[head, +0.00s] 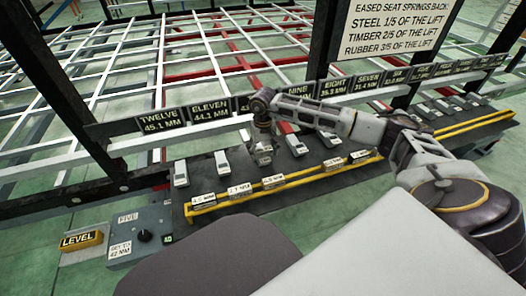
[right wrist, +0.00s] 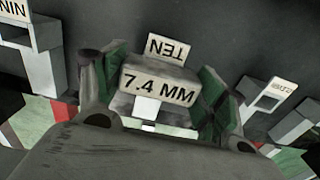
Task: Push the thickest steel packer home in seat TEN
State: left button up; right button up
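The packer marked 7.4 MM (right wrist: 158,88) sits between the two fingers of my right gripper (right wrist: 160,92) in the right wrist view. Both green pads appear to touch its ends, so the gripper looks shut on it. The TEN label (right wrist: 168,47) of the seat shows just beyond the packer. In the head view my right gripper (head: 262,135) points down over seat TEN (head: 260,153), between its neighbours. Whether the packer is fully seated is hidden by the gripper. My left gripper is not in view.
Other labelled packers, such as one at the left (head: 203,199), stand along a yellow-edged rack (head: 290,178), with a gap between them. Neighbouring seats (head: 222,163) flank the gripper. A chassis rail with number plates (head: 210,109) runs close behind. A LEVEL block (head: 82,240) lies front left.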

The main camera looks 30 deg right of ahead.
aim_at(263, 149)
jog(key=o, duration=0.3)
jog(key=shift+o, duration=0.2)
jog(key=shift+r, duration=0.1)
notch_tip(263, 149, up, 12)
dwell(0.7)
dwell(1.0)
